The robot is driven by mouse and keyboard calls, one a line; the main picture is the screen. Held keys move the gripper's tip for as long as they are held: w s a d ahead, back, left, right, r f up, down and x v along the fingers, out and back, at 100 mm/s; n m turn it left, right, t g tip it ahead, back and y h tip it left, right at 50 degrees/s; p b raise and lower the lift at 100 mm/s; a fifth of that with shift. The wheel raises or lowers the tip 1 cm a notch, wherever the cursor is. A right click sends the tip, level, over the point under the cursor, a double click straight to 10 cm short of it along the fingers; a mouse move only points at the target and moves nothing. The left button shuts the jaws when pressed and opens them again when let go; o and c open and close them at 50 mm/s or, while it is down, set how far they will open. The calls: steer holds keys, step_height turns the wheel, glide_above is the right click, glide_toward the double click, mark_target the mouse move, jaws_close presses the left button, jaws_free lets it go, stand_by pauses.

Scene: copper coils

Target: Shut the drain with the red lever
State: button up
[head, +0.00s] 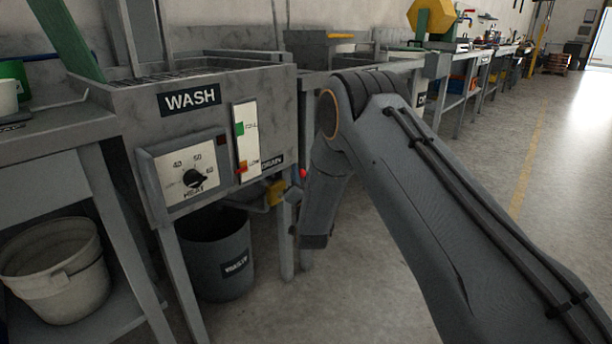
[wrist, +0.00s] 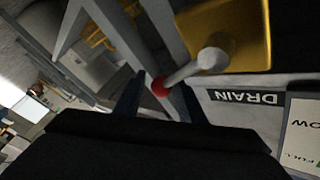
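The drain lever is a pale grey rod (wrist: 188,73) with a red end (wrist: 160,87). It runs from a rounded hub in front of a yellow plate or body (wrist: 238,30). In the head view the red end (head: 303,173) is right of and slightly above the yellow drain part (head: 276,192), beside my arm. My gripper (wrist: 157,97) has its two dark fingers apart. In the wrist view the red end appears between them; I cannot tell its depth or any contact. My fingers are not clear in the head view. A DRAIN label (wrist: 245,97) appears upside down there.
The grey WASH tank (head: 122,98) carries a heat dial (head: 195,178) and a FULL/LOW gauge (head: 246,140). A dark bin (head: 218,262) stands beneath it. Table legs (head: 285,240) are close to the lever. The floor (head: 490,190) to the right is open.

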steer(key=shift+a+r, duration=0.1)
steer(key=shift+a, duration=0.1)
steer(key=shift+w+d+f+m+g+h, duration=0.1)
steer(key=shift+w+f+m+g+h, duration=0.05)
steer(key=shift+f+m+g, duration=0.25)
steer(key=shift+w+f+m+g+h, duration=0.15)
steer(key=shift+f+m+g, duration=0.15)
steer(key=shift+f+m, duration=0.2)
steer(key=s+d+p, duration=0.2)
steer(key=s, duration=0.6)
steer(key=s+d+r+n+g+h+p, duration=0.2)
steer(key=s+d+r+n+g+p, duration=0.2)
steer(key=s+d+r+g+p, duration=0.6)
steer(key=shift+s+d+r+p, duration=2.35)
steer(key=shift+s+r+p, duration=1.65)
steer(key=shift+r, duration=0.5)
steer(key=shift+w, duration=0.15)
